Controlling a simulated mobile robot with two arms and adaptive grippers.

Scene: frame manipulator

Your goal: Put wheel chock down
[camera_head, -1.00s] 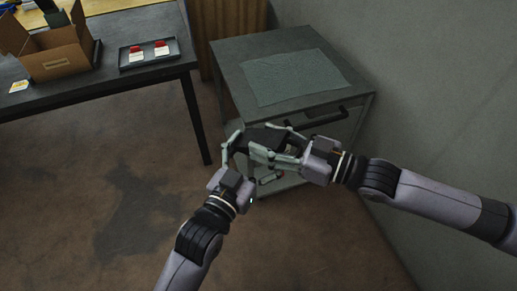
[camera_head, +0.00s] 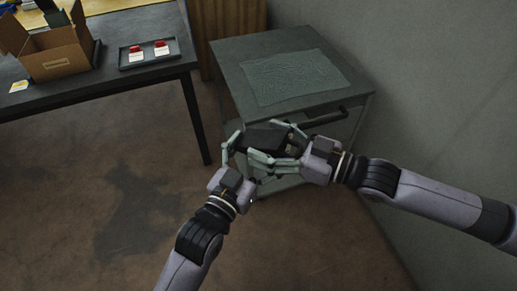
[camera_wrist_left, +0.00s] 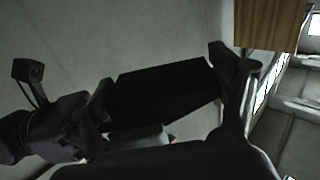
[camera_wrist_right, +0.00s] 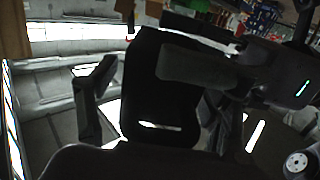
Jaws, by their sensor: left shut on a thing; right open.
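The wheel chock (camera_head: 268,136) is a dark, blocky piece held in the air in front of the grey cabinet in the head view. It also shows as a black block in the left wrist view (camera_wrist_left: 168,92) and the right wrist view (camera_wrist_right: 160,90). My left gripper (camera_head: 248,153) is shut on it from the lower left. My right gripper (camera_head: 283,143) is open, with its fingers on either side of the chock at its right. Whether the right fingers touch it is hard to tell. The grippers hide part of the chock.
The grey cabinet (camera_head: 228,62) has a greenish mat (camera_head: 295,78) on top, bare of objects, and a dark drawer handle (camera_head: 327,117). A dark table (camera_head: 120,85) at the upper left holds an open cardboard box (camera_head: 58,58) and a black tray (camera_head: 132,62) with red-and-white items. A wall stands right.

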